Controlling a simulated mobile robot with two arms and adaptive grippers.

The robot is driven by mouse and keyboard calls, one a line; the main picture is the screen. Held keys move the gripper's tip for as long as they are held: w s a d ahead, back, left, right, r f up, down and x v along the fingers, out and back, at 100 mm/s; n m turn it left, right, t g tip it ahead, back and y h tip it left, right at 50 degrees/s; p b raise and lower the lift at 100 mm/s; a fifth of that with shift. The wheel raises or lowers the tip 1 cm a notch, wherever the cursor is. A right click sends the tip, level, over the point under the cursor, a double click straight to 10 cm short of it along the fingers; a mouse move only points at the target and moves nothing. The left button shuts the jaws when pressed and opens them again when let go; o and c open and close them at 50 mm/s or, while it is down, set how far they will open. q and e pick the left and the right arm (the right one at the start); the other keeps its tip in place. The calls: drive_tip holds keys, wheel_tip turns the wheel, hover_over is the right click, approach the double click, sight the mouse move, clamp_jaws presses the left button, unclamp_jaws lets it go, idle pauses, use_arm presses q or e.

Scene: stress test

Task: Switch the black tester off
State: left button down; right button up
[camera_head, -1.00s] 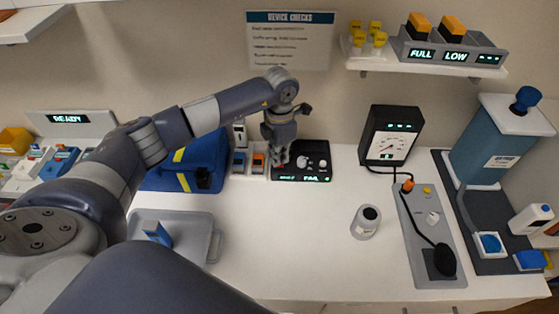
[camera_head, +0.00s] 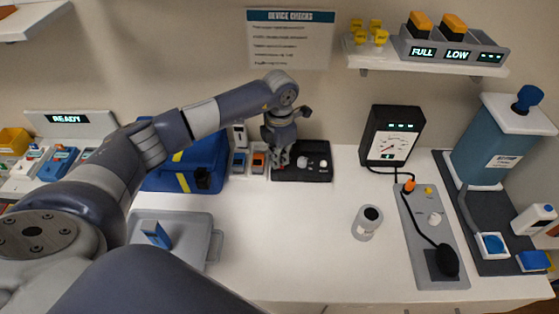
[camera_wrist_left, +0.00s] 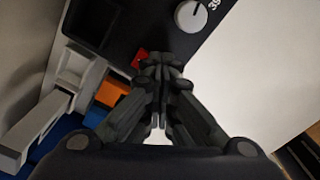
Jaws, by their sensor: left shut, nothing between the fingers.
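The black tester (camera_head: 313,174) lies at the back of the white table, with pale knobs on top. Its front display strip is dark. In the left wrist view the tester (camera_wrist_left: 150,22) fills the top, with a round white knob (camera_wrist_left: 190,15) and a small red switch (camera_wrist_left: 139,58). My left gripper (camera_head: 281,164) is over the tester's left part, pointing down. In the wrist view its fingertips (camera_wrist_left: 160,62) are together, empty, right beside the red switch; whether they touch it I cannot tell. My right gripper is not in view.
Small orange and blue devices (camera_head: 258,162) and a blue bag (camera_head: 190,165) stand just left of the tester. The middle of the table is clear.

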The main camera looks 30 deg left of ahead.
use_arm(q)
drive_tip(key=shift+r+p, duration=0.5)
drive_tip(key=shift+r, duration=0.15)
drive_tip(key=shift+r+p, duration=1.5)
drive_tip(key=shift+r, duration=1.25)
